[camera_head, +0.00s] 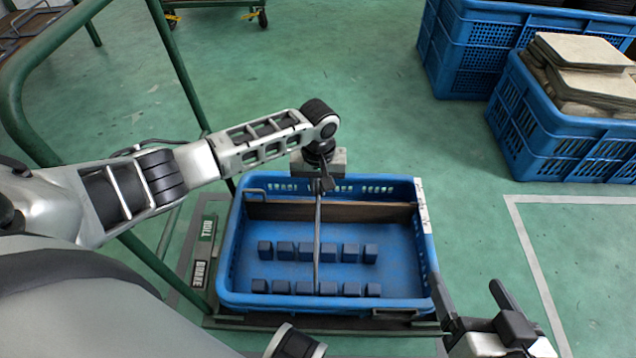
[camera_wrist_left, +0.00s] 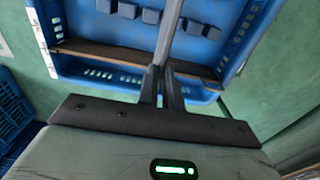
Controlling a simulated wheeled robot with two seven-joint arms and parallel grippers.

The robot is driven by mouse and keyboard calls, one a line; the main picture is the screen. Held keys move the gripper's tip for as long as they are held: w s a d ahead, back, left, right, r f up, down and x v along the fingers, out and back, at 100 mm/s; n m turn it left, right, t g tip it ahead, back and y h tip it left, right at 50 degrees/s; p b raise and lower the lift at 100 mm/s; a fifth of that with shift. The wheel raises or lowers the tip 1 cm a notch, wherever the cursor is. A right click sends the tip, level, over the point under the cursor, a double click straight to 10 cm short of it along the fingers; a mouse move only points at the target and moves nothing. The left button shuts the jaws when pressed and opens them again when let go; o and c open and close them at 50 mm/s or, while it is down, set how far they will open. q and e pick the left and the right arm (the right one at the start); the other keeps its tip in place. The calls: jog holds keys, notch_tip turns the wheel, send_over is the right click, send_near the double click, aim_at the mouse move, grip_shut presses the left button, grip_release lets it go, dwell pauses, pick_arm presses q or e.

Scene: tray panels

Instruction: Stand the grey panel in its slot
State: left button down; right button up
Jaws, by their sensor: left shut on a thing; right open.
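The grey panel (camera_head: 318,235) shows nearly edge-on as a thin upright strip over the blue tray (camera_head: 228,262). My left gripper (camera_head: 323,183) is shut on its far end, above the tray's back part. In the left wrist view the panel (camera_wrist_left: 168,30) runs out from between the fingers (camera_wrist_left: 162,82). Two rows of dark blocks, a back row (camera_head: 285,251) and a front row (camera_head: 281,287), stand on the tray floor with gaps between them. The panel lines up with a middle gap; I cannot tell whether its lower edge is in it. My right gripper (camera_head: 470,290) is open and empty, right of the tray.
A brown board (camera_head: 370,212) stands across the tray's back. The tray sits on a green-framed cart with a tall rail (camera_head: 185,75) at left. Blue crates (camera_head: 550,135) stand at upper right, one with beige slabs (camera_head: 580,52). The floor between is clear.

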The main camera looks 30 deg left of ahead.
aim_at(318, 192)
pick_arm(q)
jog(key=shift+f, duration=0.1)
jog(key=shift+f+b, duration=0.85)
jog(key=shift+f, duration=1.15)
jog(key=shift+f+b, duration=0.55)
jog(key=shift+f, duration=0.6)
pick_arm(e)
jog(key=shift+f, duration=0.7)
